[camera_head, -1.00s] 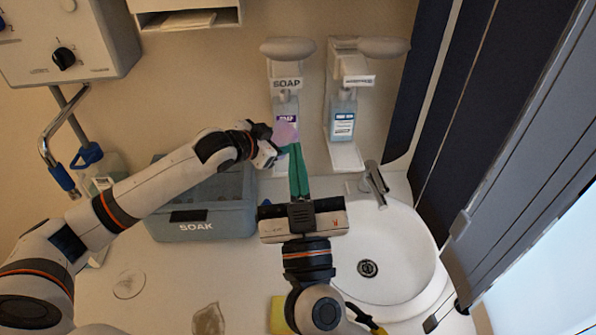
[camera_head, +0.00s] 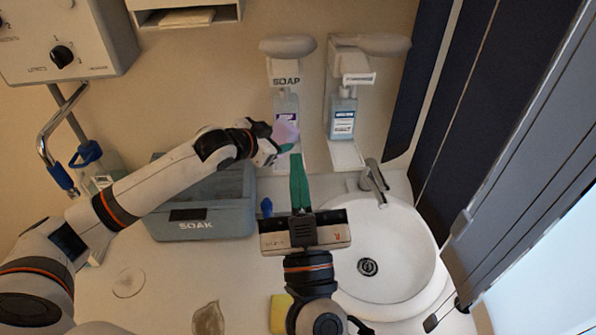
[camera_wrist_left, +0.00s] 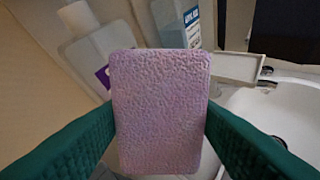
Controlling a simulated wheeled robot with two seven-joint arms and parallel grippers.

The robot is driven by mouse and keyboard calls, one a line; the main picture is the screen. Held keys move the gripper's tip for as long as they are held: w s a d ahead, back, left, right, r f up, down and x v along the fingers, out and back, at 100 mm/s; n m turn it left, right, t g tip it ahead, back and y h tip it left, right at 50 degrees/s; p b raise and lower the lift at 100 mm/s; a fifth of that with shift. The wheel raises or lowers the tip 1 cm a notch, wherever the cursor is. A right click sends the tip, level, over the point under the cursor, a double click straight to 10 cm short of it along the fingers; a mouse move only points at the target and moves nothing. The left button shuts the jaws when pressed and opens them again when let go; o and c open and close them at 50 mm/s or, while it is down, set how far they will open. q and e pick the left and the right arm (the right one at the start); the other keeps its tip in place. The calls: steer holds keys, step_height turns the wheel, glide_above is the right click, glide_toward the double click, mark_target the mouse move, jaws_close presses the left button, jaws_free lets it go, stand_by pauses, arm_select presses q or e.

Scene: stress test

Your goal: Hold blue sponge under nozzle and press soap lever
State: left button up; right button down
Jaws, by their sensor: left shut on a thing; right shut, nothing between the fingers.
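My left gripper (camera_head: 284,141) is shut on a lilac-pink sponge (camera_head: 287,130); the sponge looks lilac, not blue. In the left wrist view the sponge (camera_wrist_left: 158,110) stands upright between the green fingers. In the head view it overlaps the lower part of the soap bottle (camera_head: 285,104) on the wall; I cannot tell its exact depth below the nozzle, which is hidden. The dispenser's grey lever (camera_head: 288,47) sits above the SOAP label (camera_head: 286,81). My right gripper (camera_head: 297,158) is shut and empty, pointing up the picture, below and right of the sponge, apart from the lever.
A second dispenser (camera_head: 342,118) hangs right of the soap one. The sink (camera_head: 415,255) and faucet (camera_head: 373,180) are at right. A SOAK box (camera_head: 205,222) lies under my left arm. A small blue object (camera_head: 267,207) and a yellow piece (camera_head: 280,312) are on the counter.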

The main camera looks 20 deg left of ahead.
arm_select(q)
steer(key=s+a+r+p, duration=0.1)
steer(key=s+a, duration=0.2)
steer(key=s, duration=1)
steer(key=shift+s+a, duration=0.25)
steer(key=shift+s, duration=0.1)
steer(key=shift+w, duration=0.1)
stand_by(0.5)
